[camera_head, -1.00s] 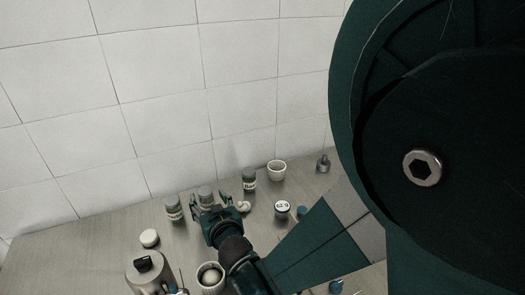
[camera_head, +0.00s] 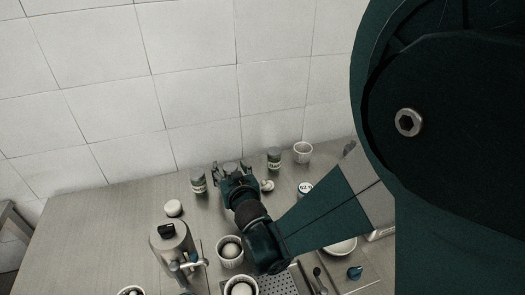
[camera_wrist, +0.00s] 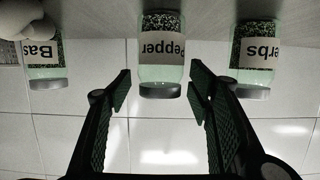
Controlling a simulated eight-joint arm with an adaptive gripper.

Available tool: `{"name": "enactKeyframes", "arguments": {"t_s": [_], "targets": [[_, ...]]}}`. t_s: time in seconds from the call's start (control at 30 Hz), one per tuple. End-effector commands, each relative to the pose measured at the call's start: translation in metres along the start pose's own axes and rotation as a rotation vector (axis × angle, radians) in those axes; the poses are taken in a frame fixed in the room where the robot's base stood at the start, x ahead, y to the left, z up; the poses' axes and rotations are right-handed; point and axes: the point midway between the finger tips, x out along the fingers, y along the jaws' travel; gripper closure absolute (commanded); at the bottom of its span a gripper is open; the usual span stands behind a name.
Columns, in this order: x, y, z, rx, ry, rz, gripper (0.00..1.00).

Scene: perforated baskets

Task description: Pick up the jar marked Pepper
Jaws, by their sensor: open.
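The jar marked Pepper (camera_wrist: 162,60) is in the top middle of the wrist view, upside down, with a grey lid, greenish glass and dark grains behind a pale label. My gripper (camera_wrist: 160,88) is open and empty. Its fingertips appear on either side of the jar's lid end, with a gap on each side. I cannot tell how far the tips reach along the jar. In the head view my gripper (camera_head: 233,175) is at the middle jar of three (camera_head: 231,167) and hides most of it.
In the wrist view, the jar marked "erbs" (camera_wrist: 250,60) is on the right and the "Bas" jar (camera_wrist: 45,60) on the left, near a pale round object (camera_wrist: 20,18). In the head view, a white cup (camera_head: 302,153) stands right of the jars. A tiled wall (camera_head: 190,100) rises behind.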

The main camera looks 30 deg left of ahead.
Motion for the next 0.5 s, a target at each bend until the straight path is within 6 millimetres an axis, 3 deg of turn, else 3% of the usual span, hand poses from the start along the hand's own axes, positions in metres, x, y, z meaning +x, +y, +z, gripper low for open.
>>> {"name": "enactKeyframes", "arguments": {"t_s": [0.3,0.5], "targets": [[-0.0002,0.0001,0.0000,0.000,0.000,0.000,0.50],[-0.0003,0.0001,0.0001,0.000,0.000,0.000,0.76]]}}
